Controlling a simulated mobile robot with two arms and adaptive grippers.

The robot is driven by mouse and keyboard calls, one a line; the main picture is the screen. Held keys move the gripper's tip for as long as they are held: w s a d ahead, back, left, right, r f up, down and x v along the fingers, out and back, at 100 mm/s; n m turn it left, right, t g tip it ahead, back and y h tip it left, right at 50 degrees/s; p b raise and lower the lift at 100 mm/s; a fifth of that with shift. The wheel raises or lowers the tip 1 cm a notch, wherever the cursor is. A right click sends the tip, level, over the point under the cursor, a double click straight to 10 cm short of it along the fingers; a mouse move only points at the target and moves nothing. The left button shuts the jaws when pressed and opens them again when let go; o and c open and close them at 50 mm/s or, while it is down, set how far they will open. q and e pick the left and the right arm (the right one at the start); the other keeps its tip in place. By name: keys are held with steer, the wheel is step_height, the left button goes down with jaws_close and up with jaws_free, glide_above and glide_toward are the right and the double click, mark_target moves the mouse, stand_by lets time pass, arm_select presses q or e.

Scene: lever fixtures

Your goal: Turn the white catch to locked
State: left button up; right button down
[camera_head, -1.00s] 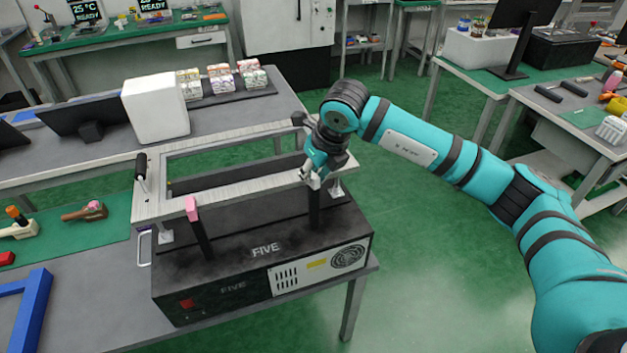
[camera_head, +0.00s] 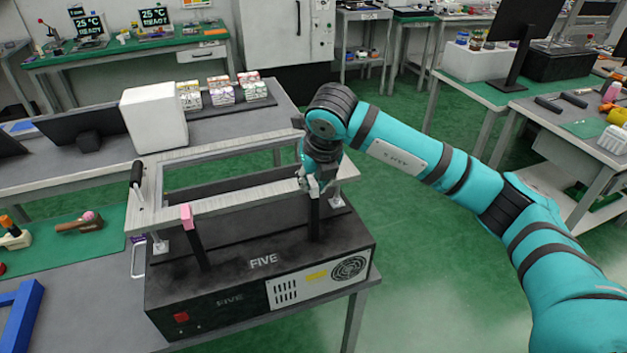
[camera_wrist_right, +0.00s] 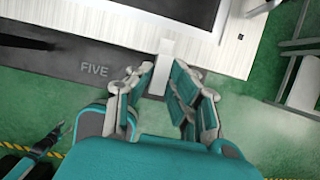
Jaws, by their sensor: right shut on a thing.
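The white catch (camera_wrist_right: 163,68) shows in the right wrist view as a pale bar between the two fingers of my right gripper (camera_wrist_right: 160,85). In the head view my right gripper (camera_head: 315,188) points down at the top of the right black post (camera_head: 314,220), shut on the catch and mostly hiding it. A pink catch (camera_head: 186,216) tops the left black post (camera_head: 197,248). Both posts stand at the front of the black box marked FIVE (camera_head: 262,280). I cannot read any locked mark. My left gripper is not in view.
A pale frame (camera_head: 235,200) on short legs stands over the box, close behind the posts. A black-handled lever (camera_head: 137,178) rises at its left end. A white block (camera_head: 153,120) and several small cartons stand behind. Green floor is open to the right.

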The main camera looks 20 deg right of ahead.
steer(key=shift+r, duration=0.1)
steer(key=c, duration=1.3)
jaws_free()
steer(key=v, duration=1.2)
